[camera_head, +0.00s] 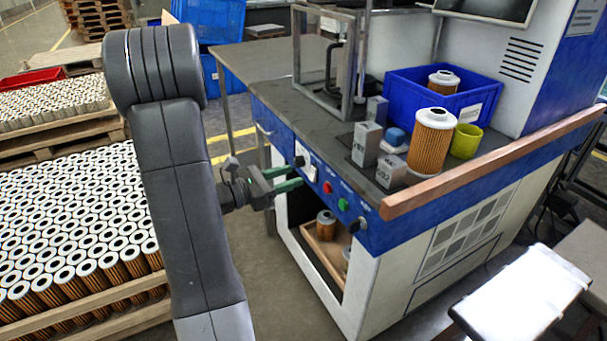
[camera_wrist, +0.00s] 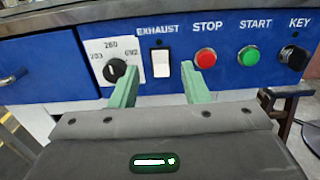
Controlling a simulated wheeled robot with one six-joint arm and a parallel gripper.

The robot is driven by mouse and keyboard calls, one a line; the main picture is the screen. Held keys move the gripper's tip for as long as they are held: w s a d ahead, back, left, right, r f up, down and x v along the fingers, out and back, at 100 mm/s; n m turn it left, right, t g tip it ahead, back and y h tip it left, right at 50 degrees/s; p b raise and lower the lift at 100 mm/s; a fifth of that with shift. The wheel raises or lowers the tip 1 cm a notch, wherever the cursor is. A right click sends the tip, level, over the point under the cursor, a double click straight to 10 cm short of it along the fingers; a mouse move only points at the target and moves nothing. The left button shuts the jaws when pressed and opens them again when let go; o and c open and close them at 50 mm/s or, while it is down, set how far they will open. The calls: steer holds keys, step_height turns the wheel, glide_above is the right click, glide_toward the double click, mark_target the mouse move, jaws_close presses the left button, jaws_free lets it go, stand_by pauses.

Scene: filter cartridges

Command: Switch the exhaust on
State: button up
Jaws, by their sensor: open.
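The exhaust switch (camera_wrist: 161,68) is a white rocker on the blue panel (camera_wrist: 225,80), under the label EXHAUST. Which way it is tipped I cannot tell. A small dark dot sits above it. My gripper (camera_wrist: 160,88) is open and empty in front of the panel. Its two green fingers stand left and right of the switch in the wrist view, with the tips a little below its middle. In the head view my gripper (camera_head: 297,174) points at the panel's left part, close to the switch (camera_head: 312,173). Whether the fingers touch the panel I cannot tell.
Left of the switch is a dial (camera_wrist: 116,70). To its right are the red STOP button (camera_wrist: 205,58), green START button (camera_wrist: 249,56) and black KEY knob (camera_wrist: 292,57). Filter cartridges, a blue bin (camera_head: 420,98) and a wooden rail (camera_head: 480,168) are on the bench.

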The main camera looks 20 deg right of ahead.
mark_target(312, 169)
steer(key=shift+w+d+b, duration=0.2)
steer(key=shift+d+b, duration=0.1)
steer(key=shift+d, duration=2.05)
